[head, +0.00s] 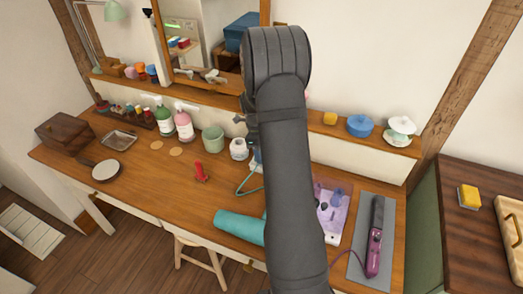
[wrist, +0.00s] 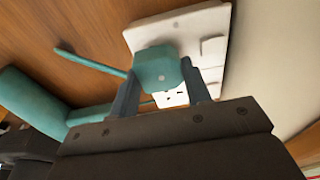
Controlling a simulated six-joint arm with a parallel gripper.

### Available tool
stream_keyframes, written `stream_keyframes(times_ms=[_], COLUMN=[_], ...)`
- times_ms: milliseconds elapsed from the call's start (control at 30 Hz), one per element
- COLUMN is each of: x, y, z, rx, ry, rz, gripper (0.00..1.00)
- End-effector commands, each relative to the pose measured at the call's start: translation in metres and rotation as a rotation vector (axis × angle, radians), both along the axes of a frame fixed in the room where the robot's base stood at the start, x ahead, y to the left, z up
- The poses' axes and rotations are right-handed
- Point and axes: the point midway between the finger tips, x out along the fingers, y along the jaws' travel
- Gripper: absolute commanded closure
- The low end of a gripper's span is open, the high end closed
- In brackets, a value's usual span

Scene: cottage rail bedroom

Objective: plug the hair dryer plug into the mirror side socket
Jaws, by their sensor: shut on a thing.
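In the wrist view my gripper (wrist: 160,90) is shut on the teal plug (wrist: 157,62), one finger on each side. A slotted outlet (wrist: 172,98) shows below the plug, between the fingers. The teal cord (wrist: 90,62) leads off left. The teal hair dryer (head: 238,226) lies on the dressing table (head: 150,190). In the head view my arm hides the gripper, plug and socket.
The mirror (head: 208,50) stands behind the table. A white jar (head: 238,149), green cup (head: 213,139) and pump bottles (head: 183,123) stand left of my arm. A purple styling iron (head: 374,250) lies on a grey mat at right. The table's front left is mostly clear.

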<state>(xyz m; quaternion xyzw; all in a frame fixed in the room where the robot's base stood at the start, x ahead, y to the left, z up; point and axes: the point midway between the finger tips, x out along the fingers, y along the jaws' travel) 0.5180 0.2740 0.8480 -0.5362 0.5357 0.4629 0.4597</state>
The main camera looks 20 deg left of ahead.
Motion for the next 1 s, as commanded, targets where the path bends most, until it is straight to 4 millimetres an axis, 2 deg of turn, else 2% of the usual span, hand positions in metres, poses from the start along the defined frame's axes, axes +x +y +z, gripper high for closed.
stream_keyframes(times_ms=[600, 633, 733, 1000], x=[0.0, 0.0, 0.0, 0.0], y=[0.0, 0.0, 0.0, 0.0], z=[-0.016, -0.016, -0.016, -0.015], rx=[-0.001, -0.001, -0.001, 0.0], ry=[0.001, 0.001, 0.001, 0.0], rz=[0.0, 0.0, 0.0, 0.0], gripper=[0.79, 0.52, 0.33, 0.31])
